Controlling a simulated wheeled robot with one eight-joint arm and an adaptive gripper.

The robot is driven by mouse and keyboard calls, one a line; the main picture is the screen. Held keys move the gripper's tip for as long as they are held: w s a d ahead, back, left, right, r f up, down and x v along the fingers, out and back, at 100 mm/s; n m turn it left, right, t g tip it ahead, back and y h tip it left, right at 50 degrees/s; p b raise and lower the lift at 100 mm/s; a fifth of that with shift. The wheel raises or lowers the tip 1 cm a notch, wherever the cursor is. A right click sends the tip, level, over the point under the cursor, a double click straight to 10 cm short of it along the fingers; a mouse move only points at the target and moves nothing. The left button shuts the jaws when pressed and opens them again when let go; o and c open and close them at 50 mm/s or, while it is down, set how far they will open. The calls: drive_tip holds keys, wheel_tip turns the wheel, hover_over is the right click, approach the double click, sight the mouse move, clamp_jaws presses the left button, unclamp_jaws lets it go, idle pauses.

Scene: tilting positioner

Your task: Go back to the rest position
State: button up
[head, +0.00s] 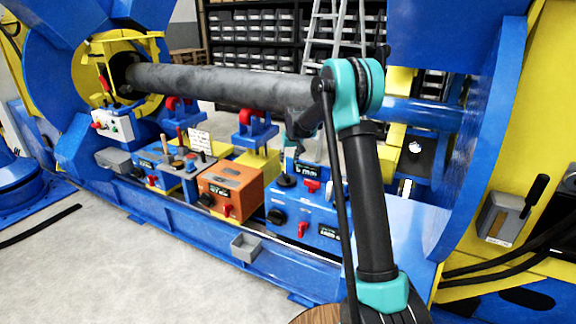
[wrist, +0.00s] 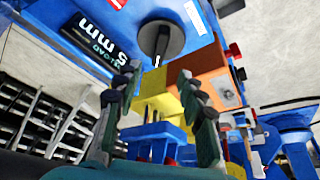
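My gripper (wrist: 159,72) is open in the wrist view, with its two dark fingers apart and nothing between them. In the head view my teal and black arm rises from the bottom and bends at a teal joint. In the wrist view a black round disc (wrist: 161,38) with a thin light pin lies beyond the fingertips, on the blue box marked "5 mm" (wrist: 75,15). I cannot tell how far it is from the fingers.
An orange box (head: 231,190) and a blue control box (head: 160,170) stand on the blue bed. Shelves and a ladder (head: 335,30) are behind. Open floor (head: 130,270) lies front left.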

drive_tip(key=shift+s+r, duration=0.1)
drive_tip(key=shift+r, duration=0.15)
drive_tip(key=s+d+r+m, duration=0.15)
drive_tip(key=s+d, duration=0.25)
drive_tip(key=s, duration=0.7)
drive_tip(key=s+d+r, duration=0.2)
drive_tip(key=s+d, duration=0.2)
drive_tip(key=s, duration=0.7)
drive_tip(key=s+d+f, duration=0.1)
drive_tip(key=s+f, duration=0.1)
drive_tip(key=s, duration=0.7)
drive_tip(key=s+d+f, duration=0.2)
drive_tip(key=s+f, duration=0.1)
drive_tip(key=s, duration=0.7)
drive_tip(key=s+d+f+m+h, duration=0.1)
drive_tip(key=s+d+f, duration=0.1)
drive_tip(key=s, duration=0.7)
drive_tip(key=shift+s+f, duration=0.15)
drive_tip(key=shift+f, duration=0.35)
drive_tip(key=shift+r, duration=0.1)
